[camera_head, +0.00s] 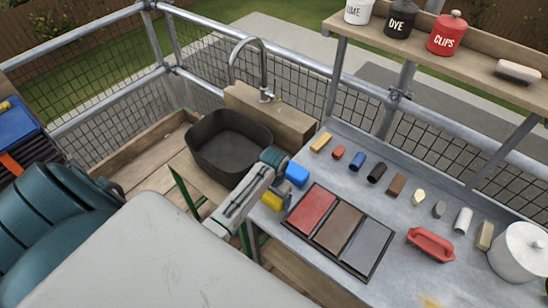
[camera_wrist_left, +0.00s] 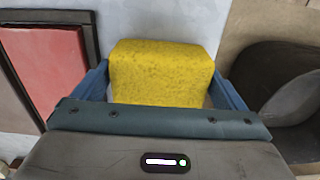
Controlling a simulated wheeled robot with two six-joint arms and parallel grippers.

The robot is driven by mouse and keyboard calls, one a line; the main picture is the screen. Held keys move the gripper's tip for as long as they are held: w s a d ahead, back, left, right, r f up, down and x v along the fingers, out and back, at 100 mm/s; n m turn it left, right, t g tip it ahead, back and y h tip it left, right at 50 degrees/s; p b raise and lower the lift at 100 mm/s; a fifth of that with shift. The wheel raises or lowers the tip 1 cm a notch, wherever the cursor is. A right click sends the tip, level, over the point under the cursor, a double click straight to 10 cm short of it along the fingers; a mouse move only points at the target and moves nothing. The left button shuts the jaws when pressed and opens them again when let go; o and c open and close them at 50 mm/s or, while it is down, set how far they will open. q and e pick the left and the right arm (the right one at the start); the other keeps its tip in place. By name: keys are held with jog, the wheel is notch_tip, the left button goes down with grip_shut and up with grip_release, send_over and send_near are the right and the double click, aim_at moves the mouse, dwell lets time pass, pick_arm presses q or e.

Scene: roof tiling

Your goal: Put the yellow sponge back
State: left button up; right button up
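The yellow sponge (camera_wrist_left: 160,72) sits between the two blue fingers of my left gripper (camera_wrist_left: 163,85), which press against its left and right sides in the left wrist view. In the head view my left gripper (camera_head: 284,187) is over the left edge of the grey worktop, between the dark basin and the tile tray. The sponge (camera_head: 272,201) shows there partly, below the gripper's blue fingertip; the rest is hidden by the gripper. Its underside is not visible. My right gripper is not in view.
The dark basin (camera_head: 230,146) stands left of the worktop (camera_head: 330,180), by a tap. A tray (camera_head: 340,256) holds red, brown and grey tiles. A shelf (camera_head: 455,55) overhangs.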

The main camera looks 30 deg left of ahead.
pick_arm(q)
jog(key=shift+o, duration=0.3)
jog(key=shift+r, duration=0.55)
notch_tip(320, 180, up, 11)
jog(key=b, duration=0.3)
jog(key=shift+b, duration=0.4)
jog(key=shift+r, duration=0.1)
